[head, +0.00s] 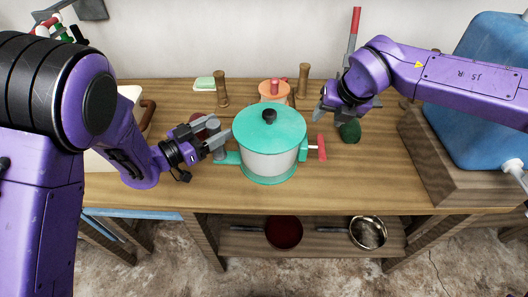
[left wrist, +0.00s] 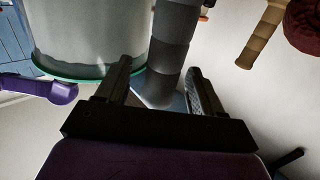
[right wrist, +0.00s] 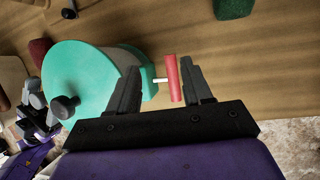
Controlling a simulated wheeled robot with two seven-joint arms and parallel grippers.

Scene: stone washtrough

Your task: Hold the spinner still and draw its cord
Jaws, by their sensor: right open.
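The spinner (head: 268,158) is a pale pot with a teal lid (head: 290,122) and black knob. It stands upright on the wooden bench. A grey upright post (head: 219,153) is on its left bracket. My left gripper (head: 221,141) is open at this post; in the left wrist view the post (left wrist: 172,45) shows between the fingers, with a gap beside it. A red cord handle (head: 322,147) sticks out at the spinner's right. My right gripper (head: 322,114) is open and empty above it; in the right wrist view the red handle (right wrist: 173,78) appears between the fingers.
A green block (head: 350,131) lies below my right gripper. An orange-topped container (head: 273,90) and two wooden posts (head: 221,90) stand behind the spinner. A blue tank (head: 490,85) on a wooden block is at the right. The bench front right is clear.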

